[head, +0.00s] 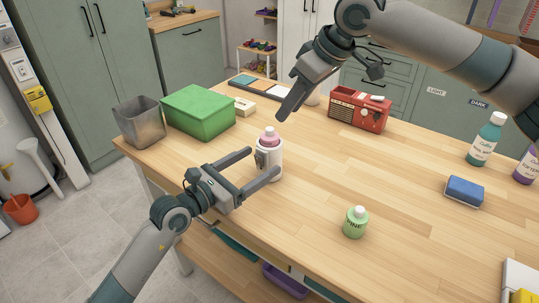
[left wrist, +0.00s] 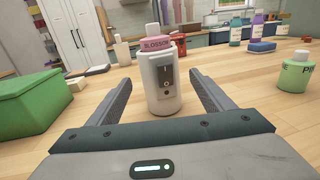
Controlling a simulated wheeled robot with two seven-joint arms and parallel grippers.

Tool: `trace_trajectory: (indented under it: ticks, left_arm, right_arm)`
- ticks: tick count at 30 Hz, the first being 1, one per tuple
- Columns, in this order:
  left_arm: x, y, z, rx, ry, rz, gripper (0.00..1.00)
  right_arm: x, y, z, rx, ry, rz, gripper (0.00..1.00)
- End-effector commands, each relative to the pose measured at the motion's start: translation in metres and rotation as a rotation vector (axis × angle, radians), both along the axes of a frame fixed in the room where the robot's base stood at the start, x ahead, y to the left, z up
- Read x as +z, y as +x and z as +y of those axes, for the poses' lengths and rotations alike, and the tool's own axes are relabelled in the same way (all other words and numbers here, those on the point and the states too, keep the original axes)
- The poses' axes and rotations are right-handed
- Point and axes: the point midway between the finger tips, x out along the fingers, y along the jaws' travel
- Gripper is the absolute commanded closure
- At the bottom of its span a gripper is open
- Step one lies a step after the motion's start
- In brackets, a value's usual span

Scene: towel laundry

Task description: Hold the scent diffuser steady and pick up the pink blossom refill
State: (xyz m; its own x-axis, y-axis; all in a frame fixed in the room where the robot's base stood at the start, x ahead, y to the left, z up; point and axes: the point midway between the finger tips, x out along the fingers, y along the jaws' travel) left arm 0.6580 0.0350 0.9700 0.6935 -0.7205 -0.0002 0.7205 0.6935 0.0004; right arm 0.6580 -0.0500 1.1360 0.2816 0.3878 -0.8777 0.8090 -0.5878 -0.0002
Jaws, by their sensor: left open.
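The white scent diffuser (head: 270,163) stands upright on the wooden table, with a switch on its front. The pink blossom refill (head: 269,138), with a pale cap, sits upright in its top; its BLOSSOM label shows in the left wrist view (left wrist: 157,44). My left gripper (head: 264,161) is open, its fingers level and low over the table, one on each side of the diffuser near the tips. In the left wrist view the diffuser (left wrist: 163,90) shows gaps to both fingers. My right gripper (head: 284,115) hangs above and behind the refill, apart from it; its finger gap is not clear.
A green refill bottle (head: 355,223) stands at the front right. A green box (head: 198,112) and a grey bin (head: 139,122) are at the left. A red radio (head: 358,109) is behind; a blue sponge (head: 464,191) and teal bottle (head: 485,141) are right. The table's middle is clear.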

Motion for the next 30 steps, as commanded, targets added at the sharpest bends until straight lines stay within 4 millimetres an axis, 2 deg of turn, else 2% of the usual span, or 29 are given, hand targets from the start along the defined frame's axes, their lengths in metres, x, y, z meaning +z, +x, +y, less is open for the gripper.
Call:
trace_trajectory:
  ticks: [6, 10, 23, 24, 26, 30]
  left_arm:
    - [0.0, 0.022, -0.023, -0.001, -0.001, 0.0, 0.26]
    - [0.0, 0.031, -0.031, 0.001, -0.001, 0.001, 0.26]
    - [0.0, 0.035, -0.037, 0.0, -0.001, 0.001, 0.26]
    - [0.0, 0.036, -0.037, 0.0, -0.001, 0.001, 0.28]
    - [0.0, 0.035, -0.037, 0.0, -0.001, 0.001, 0.42]
    - [0.0, 0.035, -0.037, 0.0, -0.001, 0.001, 0.76]
  right_arm:
    - [0.0, 0.0, 0.0, 0.0, 0.0, 0.0, 0.69]
    - [0.0, 0.0, 0.0, 0.0, 0.0, 0.0, 0.69]
    - [0.0, 0.0, 0.0, 0.0, 0.0, 0.0, 0.69]
    - [0.0, 0.0, 0.0, 0.0, 0.0, 0.0, 0.69]
    - [0.0, 0.0, 0.0, 0.0, 0.0, 0.0, 0.69]
    - [0.0, 0.0, 0.0, 0.0, 0.0, 0.0, 0.69]
